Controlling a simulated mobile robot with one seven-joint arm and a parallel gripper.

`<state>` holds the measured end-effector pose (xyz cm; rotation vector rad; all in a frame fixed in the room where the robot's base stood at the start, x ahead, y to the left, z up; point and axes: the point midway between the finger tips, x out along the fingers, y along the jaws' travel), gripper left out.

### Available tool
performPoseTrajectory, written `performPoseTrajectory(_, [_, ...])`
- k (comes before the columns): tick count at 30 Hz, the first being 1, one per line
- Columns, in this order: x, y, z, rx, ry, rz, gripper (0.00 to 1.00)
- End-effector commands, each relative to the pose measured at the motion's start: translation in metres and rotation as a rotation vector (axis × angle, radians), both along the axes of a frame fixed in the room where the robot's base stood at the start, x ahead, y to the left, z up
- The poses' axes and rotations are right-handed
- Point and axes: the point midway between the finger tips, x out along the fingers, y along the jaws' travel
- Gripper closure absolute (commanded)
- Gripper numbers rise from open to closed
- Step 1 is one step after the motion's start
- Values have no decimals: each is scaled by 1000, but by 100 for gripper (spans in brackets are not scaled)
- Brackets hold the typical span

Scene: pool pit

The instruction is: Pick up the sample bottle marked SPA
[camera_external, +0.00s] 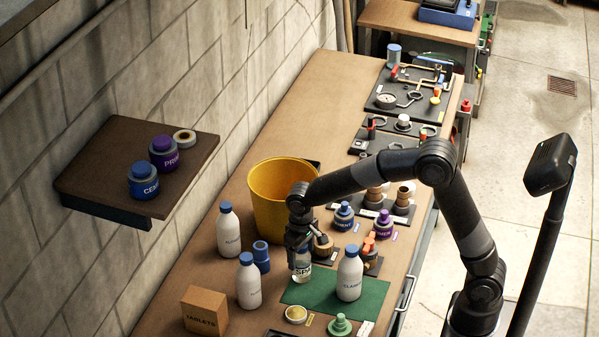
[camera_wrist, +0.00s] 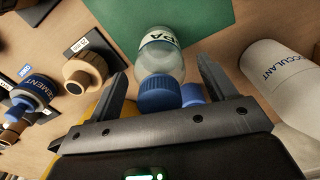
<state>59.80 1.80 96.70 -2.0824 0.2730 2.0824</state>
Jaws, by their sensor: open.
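The sample bottle marked SPA (camera_external: 302,268) is clear with a white label and stands at the green mat's edge. In the wrist view the bottle (camera_wrist: 161,57) shows its blue cap toward me, with only the end of its label readable. My gripper (camera_external: 298,245) is directly above the bottle, pointing down, and hides its top. In the wrist view the two fingers of my gripper (camera_wrist: 160,80) are apart, one on each side of the capped end. A gap shows on both sides, so they are not closed on it.
A white flocculant bottle (camera_wrist: 280,75) is close beside the right finger. White bottles (camera_external: 350,275) (camera_external: 248,282) stand on either side of my gripper. A yellow bucket (camera_external: 265,205) is behind. A tablets box (camera_external: 204,310) is at the front left. The green mat (camera_external: 318,295) has bare room.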

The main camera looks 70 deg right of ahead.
Motion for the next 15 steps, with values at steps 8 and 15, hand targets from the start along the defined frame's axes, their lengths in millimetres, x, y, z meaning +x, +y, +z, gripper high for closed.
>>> performPoseTrajectory(8, [0, 0, 0, 0, 0, 0, 40])
performPoseTrajectory(15, [0, 0, 0, 0, 0, 0, 59])
